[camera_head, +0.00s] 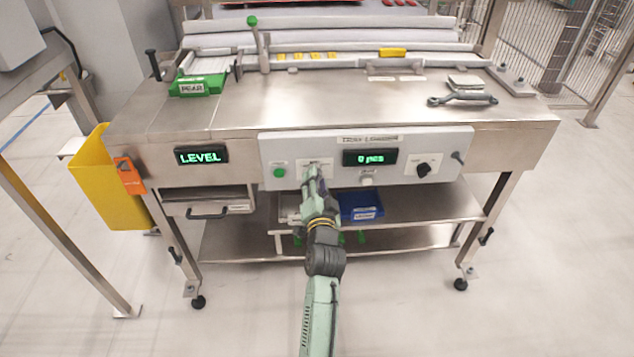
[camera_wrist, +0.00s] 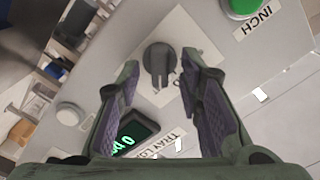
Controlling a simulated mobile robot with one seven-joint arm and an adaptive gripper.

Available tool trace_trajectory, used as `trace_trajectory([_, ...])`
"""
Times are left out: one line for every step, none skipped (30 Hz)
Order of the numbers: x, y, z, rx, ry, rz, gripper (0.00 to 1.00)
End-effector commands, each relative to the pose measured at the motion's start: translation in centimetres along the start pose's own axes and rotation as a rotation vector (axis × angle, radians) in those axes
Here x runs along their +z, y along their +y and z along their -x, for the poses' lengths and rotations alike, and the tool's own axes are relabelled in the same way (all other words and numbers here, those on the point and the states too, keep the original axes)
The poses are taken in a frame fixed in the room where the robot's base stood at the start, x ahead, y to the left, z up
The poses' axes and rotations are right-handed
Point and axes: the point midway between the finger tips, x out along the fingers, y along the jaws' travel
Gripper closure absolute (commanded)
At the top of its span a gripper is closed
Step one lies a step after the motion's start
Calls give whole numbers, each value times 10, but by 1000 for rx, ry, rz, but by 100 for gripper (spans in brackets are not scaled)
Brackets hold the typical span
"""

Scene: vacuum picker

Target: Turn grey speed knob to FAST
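The grey speed knob (camera_wrist: 158,60) is a dark grey round knob with a raised ridge on a pale plate (camera_wrist: 205,62). In the wrist view it lies ahead, between my two fingertips. My gripper (camera_wrist: 160,72) is open, with one purple-padded finger on each side of the knob. I cannot tell whether the fingers touch it. In the head view my gripper (camera_head: 313,178) is at the front panel (camera_head: 300,148), right of the green button, and hides the knob. The knob's FAST mark is not readable in either view.
Near the knob are a green INCH button (camera_wrist: 240,8), a white button (camera_wrist: 72,114) and a lit display (camera_head: 370,157). A black rotary switch (camera_head: 424,168) sits farther right. A blue bin (camera_head: 360,207) stands on the shelf below the panel.

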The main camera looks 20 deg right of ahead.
Motion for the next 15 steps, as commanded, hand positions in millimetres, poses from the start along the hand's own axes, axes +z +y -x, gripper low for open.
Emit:
trace_trajectory([0, 0, 3, 1, 0, 0, 67])
trace_trajectory([0, 0, 5, 1, 0, 0, 67])
trace_trajectory([0, 1, 9, 1, -1, 0, 67])
trace_trajectory([1, 1, 13, 2, -1, 0, 67])
trace_trajectory([1, 1, 18, 2, -1, 1, 67])
trace_trajectory([1, 1, 25, 2, -2, 1, 67])
trace_trajectory([1, 1, 31, 2, -2, 0, 67])
trace_trajectory([1, 1, 36, 2, -2, 0, 67])
trace_trajectory([1, 1, 43, 1, -2, 0, 67])
trace_trajectory([1, 1, 48, 2, -2, 0, 67])
trace_trajectory([1, 1, 53, 2, -2, 1, 67])
trace_trajectory([1, 1, 58, 2, -1, 0, 67])
trace_trajectory([1, 1, 62, 2, -1, 0, 67])
trace_trajectory([0, 1, 65, 1, -1, 0, 67])
trace_trajectory([0, 1, 69, 1, -1, -1, 67])
